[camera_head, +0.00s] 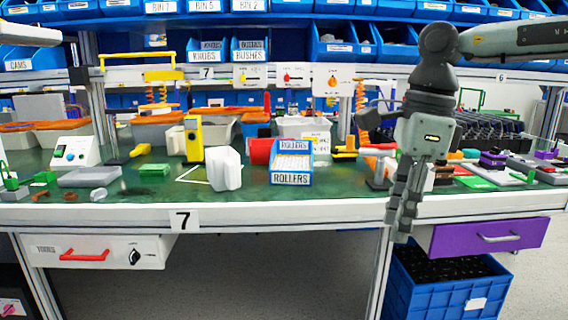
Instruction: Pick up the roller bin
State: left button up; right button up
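The roller bin (291,179) is a small blue open bin with "ROLLERS" labels on its front and back. It stands on the green workbench top near the front edge, with pale rollers inside. My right gripper (402,222) hangs down in front of the bench's front edge, to the right of the bin and apart from it. Its fingers point down and look close together, with nothing clearly held; how far open they are is hard to tell. My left gripper is out of view; only a pale arm part shows at the upper left edge.
A yellow tool (193,139) stands further left. Blue shelf bins line the back. A purple drawer (489,237) and blue crate (447,284) are below right.

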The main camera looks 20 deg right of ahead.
aim_at(291, 161)
jog(key=i, duration=1.5)
